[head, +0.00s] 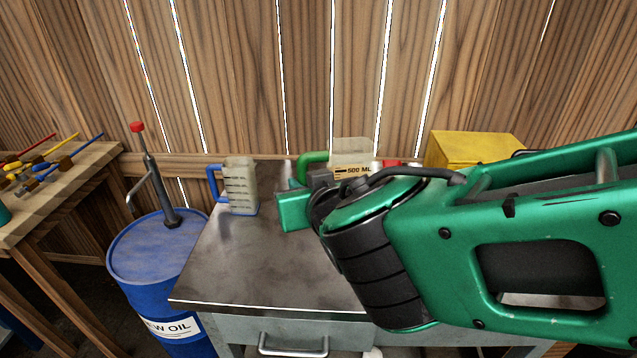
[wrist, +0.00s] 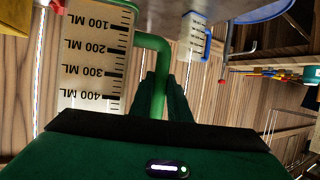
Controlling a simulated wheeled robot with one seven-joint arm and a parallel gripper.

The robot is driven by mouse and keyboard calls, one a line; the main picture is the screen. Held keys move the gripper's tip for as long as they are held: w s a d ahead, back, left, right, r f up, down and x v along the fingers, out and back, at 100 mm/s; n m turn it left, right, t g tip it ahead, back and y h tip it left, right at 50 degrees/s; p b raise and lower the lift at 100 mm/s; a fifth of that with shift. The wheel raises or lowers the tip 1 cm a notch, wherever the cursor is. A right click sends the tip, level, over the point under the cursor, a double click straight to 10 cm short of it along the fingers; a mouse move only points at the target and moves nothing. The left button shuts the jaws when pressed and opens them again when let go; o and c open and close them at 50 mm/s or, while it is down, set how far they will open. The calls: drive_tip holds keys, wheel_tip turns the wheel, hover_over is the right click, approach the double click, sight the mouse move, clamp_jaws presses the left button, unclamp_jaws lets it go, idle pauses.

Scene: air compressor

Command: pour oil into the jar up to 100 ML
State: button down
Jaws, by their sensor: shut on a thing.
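A pale jar with a green handle (head: 352,155) stands behind my arm in the head view, its 500 ML mark showing and its lower part hidden. In the wrist view the jar (wrist: 92,60) appears upside down, with marks from 100 to 400 ML. My gripper (wrist: 160,92) is shut on its green handle (wrist: 158,55). I cannot tell whether the jar touches the table or holds any oil. A blue oil drum (head: 160,255) with a red-topped hand pump (head: 158,175) stands left of the table.
A second pale jug with a blue handle (head: 241,187) stands on the metal table (head: 250,265), left of my gripper. A yellow box (head: 470,148) is at the back right. A wooden bench (head: 45,205) with tools is at far left. The table's front left is clear.

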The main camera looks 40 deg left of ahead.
idle(0.3)
drive_tip(key=shift+f, duration=0.1)
drive_tip(key=shift+s+f, duration=0.1)
drive_tip(key=shift+f, duration=2.2)
drive_tip(key=w+d+r+m+y, duration=0.1)
drive_tip(key=r+m, duration=0.1)
drive_tip(key=w+d+r+m+y, duration=0.1)
drive_tip(key=m, duration=0.1)
drive_tip(key=w+d+r+m+g+y, duration=0.1)
drive_tip(key=r+m+y, duration=0.1)
drive_tip(key=shift+w+d+r+m, duration=0.15)
drive_tip(key=shift+d+r+m, duration=0.15)
drive_tip(key=shift+r, duration=0.05)
idle(0.3)
drive_tip(key=shift+s+a+r, duration=0.1)
drive_tip(key=shift+s+r, duration=0.15)
drive_tip(key=shift+r, duration=0.05)
idle(2.6)
drive_tip(key=shift+w+r+m+y, duration=0.1)
drive_tip(key=shift+r+m+y, duration=0.2)
drive_tip(key=shift+m, duration=0.1)
idle(0.8)
